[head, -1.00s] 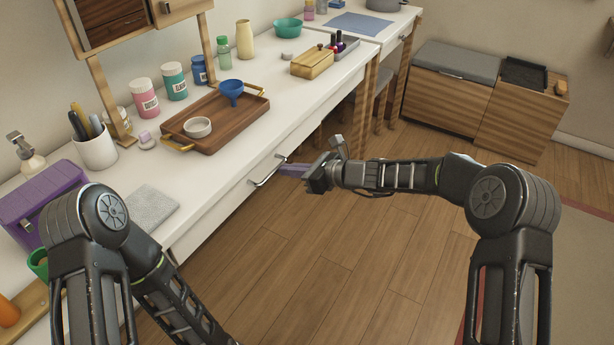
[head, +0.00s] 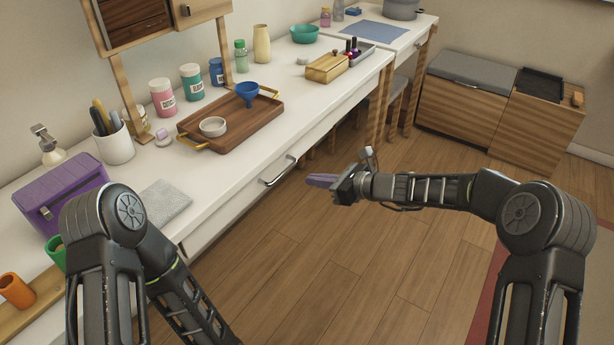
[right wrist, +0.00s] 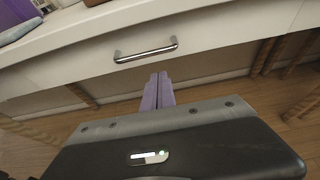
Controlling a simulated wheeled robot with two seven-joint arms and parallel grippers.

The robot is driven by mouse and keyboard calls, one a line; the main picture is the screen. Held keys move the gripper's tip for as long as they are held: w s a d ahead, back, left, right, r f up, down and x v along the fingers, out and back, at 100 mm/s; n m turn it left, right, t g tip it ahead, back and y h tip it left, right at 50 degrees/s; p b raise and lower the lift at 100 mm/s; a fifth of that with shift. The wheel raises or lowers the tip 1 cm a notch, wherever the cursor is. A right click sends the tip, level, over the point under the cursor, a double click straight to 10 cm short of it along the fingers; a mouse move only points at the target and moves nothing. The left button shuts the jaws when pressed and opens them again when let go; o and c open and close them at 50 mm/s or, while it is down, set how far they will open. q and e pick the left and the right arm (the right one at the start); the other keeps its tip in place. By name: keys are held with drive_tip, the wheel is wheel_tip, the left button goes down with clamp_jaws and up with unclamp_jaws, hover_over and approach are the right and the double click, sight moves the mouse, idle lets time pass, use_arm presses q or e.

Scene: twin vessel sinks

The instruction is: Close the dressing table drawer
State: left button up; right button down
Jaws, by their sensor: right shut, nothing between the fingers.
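The dressing table (head: 215,185) has a white front with a drawer (head: 318,137). The drawer front looks flush with the table front, and it also shows in the right wrist view (right wrist: 215,45). Its metal bar handle (head: 279,171) is in the middle of the front; in the right wrist view the handle (right wrist: 146,54) lies beyond the fingertips. My right gripper (head: 310,181) is shut and empty, its purple fingers together, apart from the handle and to its right in the head view. The right fingers (right wrist: 158,78) point toward the drawer front. My left gripper is out of view.
On the tabletop are a wooden tray (head: 235,138) with a blue funnel (head: 247,93) and a white bowl (head: 213,127), a purple case (head: 62,195) and a grey cloth (head: 162,203). A stool (head: 395,95) stands under the far end. The floor at right is open.

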drive_tip(key=v, duration=0.8)
drive_tip(key=shift+d+r+p, duration=0.3)
drive_tip(key=shift+p, duration=0.05)
